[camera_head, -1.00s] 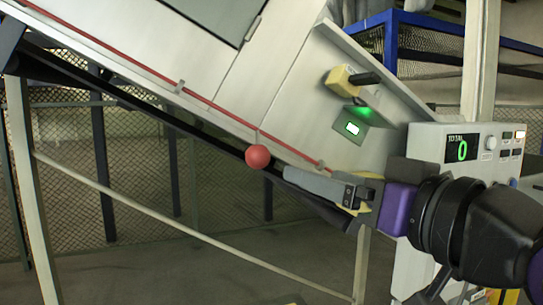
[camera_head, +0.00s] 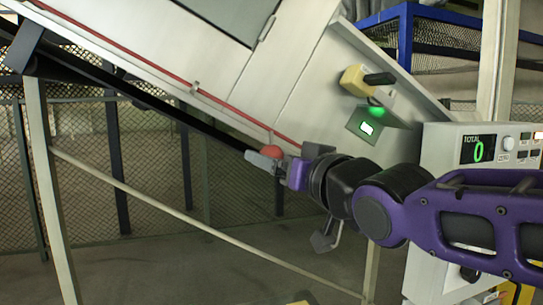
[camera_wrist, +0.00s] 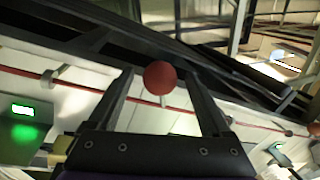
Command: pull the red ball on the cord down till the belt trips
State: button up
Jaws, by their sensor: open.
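The red ball (camera_head: 272,151) hangs just under the red cord (camera_head: 226,106) on the sloping belt housing. My gripper (camera_head: 265,161) is at the ball and partly covers it in the head view. In the wrist view, the ball (camera_wrist: 160,77) sits between the tips of my two spread fingers, with a gap on each side. The jaws are open. The cord (camera_wrist: 85,83) runs behind the ball along the pale housing. The counter box (camera_head: 478,149) shows a green 0 under TOTAL.
A yellow block with a black handle (camera_head: 367,80) sits above a green-lit panel (camera_head: 366,128) on the housing. A slanted rail (camera_head: 200,229) and pale post (camera_head: 52,190) stand below left. The floor beneath the belt looks clear.

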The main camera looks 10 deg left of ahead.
jog(key=shift+x, duration=0.9)
grip_shut()
jog(key=shift+f, duration=0.1)
